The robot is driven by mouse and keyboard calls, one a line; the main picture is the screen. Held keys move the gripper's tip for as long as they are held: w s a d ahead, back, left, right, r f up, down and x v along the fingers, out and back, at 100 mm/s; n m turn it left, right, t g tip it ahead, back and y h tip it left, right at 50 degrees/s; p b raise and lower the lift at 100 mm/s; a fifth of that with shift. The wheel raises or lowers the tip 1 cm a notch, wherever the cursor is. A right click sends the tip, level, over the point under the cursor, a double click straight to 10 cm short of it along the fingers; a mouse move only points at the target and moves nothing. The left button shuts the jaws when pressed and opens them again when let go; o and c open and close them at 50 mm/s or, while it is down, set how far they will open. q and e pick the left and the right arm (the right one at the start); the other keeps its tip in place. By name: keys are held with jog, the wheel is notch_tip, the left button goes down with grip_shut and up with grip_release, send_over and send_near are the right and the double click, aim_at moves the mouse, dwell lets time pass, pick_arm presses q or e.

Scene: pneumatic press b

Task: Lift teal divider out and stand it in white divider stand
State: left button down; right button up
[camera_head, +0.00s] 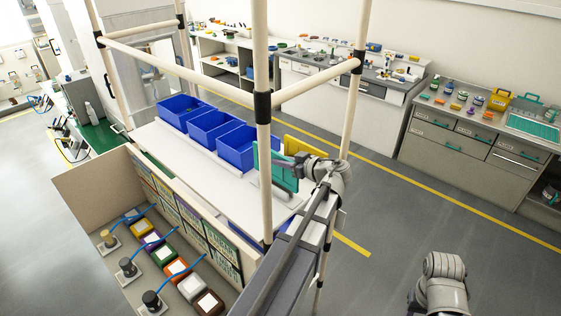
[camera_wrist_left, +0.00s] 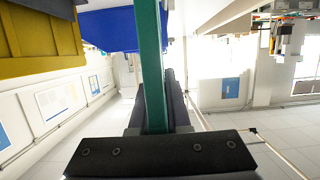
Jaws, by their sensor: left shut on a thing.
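The teal divider (camera_head: 286,178) is a thin upright panel near the right end of the white bench, partly hidden by a frame post and my gripper. My left gripper (camera_head: 275,163) is shut on it. In the left wrist view the teal divider (camera_wrist_left: 150,55) runs as a narrow band between the dark fingers (camera_wrist_left: 155,105). Its lower edge is not clear, so I cannot tell whether it touches anything below. I cannot make out the white divider stand with certainty. My right gripper is out of view; only part of that arm shows at lower right.
A yellow panel (camera_head: 297,146) stands just behind the teal one; it also shows in the left wrist view (camera_wrist_left: 40,45). Several blue bins (camera_head: 212,128) line the white bench (camera_head: 190,150). Beige frame posts (camera_head: 263,120) and a rail stand close to my left arm.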

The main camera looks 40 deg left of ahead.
aim_at(280, 172)
pick_arm(q)
jog(key=shift+f+b, duration=2.25)
jog(key=shift+f, duration=0.1)
jog(key=c, duration=0.8)
grip_release()
jog(key=shift+d+r, duration=0.15)
jog(key=shift+d, duration=0.2)
jog(key=p+v, duration=0.2)
jog(key=v, duration=0.5)
jog(key=shift+s, duration=0.1)
